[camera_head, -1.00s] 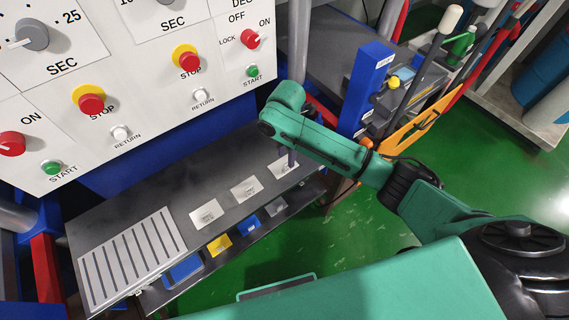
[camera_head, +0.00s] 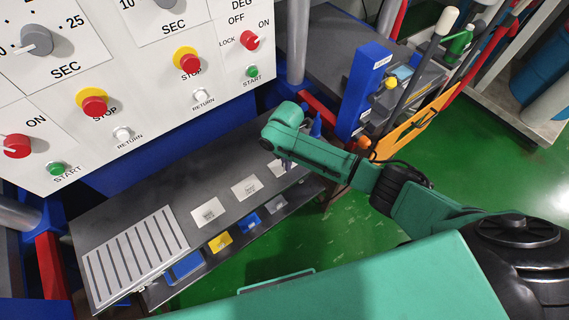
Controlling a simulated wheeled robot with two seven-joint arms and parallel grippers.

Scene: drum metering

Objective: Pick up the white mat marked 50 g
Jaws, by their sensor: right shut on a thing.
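Three white mats lie in a row on the dark grey shelf (camera_head: 165,190) below the control panel: a left one (camera_head: 208,212), a middle one (camera_head: 246,187) and a right one (camera_head: 276,168). Their printed marks are too small to read. My right gripper (camera_head: 287,165) reaches down at the right mat, near the shelf's right end. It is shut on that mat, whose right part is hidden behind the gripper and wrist. The fingertips themselves are hardly visible. My left gripper is out of view.
A striped light grey plate (camera_head: 136,256) covers the shelf's left end. A lower shelf holds a yellow piece (camera_head: 220,241) and blue pieces (camera_head: 251,222). The white control panel (camera_head: 145,75) rises behind. A blue post (camera_head: 364,90) stands close right of my arm.

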